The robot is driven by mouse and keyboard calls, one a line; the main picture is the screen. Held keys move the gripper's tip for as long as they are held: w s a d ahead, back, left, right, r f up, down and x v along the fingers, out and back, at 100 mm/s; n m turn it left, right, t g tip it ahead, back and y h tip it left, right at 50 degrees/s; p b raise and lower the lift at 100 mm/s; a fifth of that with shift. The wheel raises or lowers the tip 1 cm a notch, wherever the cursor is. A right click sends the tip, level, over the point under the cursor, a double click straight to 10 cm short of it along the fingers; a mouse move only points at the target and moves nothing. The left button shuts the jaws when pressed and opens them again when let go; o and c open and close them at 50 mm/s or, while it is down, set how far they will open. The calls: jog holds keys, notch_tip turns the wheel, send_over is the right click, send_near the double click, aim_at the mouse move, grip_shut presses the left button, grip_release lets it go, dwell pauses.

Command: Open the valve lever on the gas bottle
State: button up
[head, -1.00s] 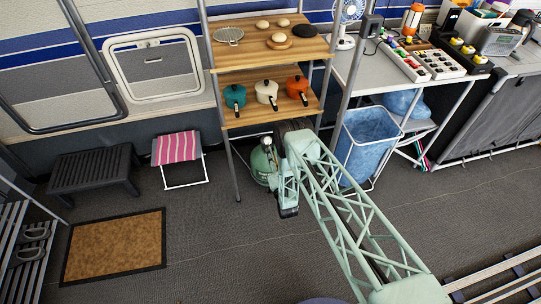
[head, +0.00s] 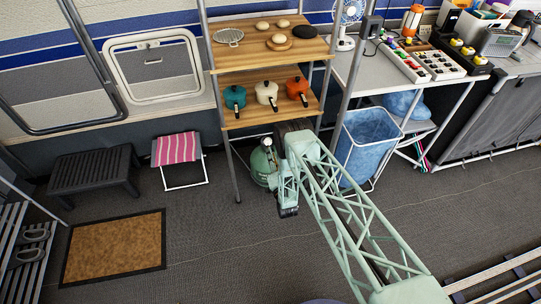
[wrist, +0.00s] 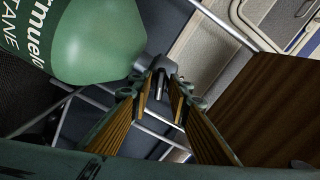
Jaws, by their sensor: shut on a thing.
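The green gas bottle (head: 262,167) stands on the floor under the left part of the wooden shelves, partly hidden by my arm in the head view. In the wrist view the bottle (wrist: 92,38) fills the upper left, with white lettering on its side. Its grey valve (wrist: 148,66) sticks out from the bottle's top, with a dark lever (wrist: 161,84) at the fingertips. My gripper (wrist: 160,90) is shut on the lever, one finger on each side of it. The lever's exact angle is hard to tell. My fingertips are hidden in the head view.
The wooden shelf (head: 272,98) with several pots stands just above the bottle, and its metal legs are close by. A blue bin (head: 368,140) stands to the right. A pink-striped stool (head: 178,148) is to the left.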

jog(key=shift+n, duration=0.3)
jog(key=n+p, duration=0.2)
jog(key=n, duration=1)
jog(key=shift+n, duration=0.4)
dwell(0.4)
jog(key=o, duration=0.5)
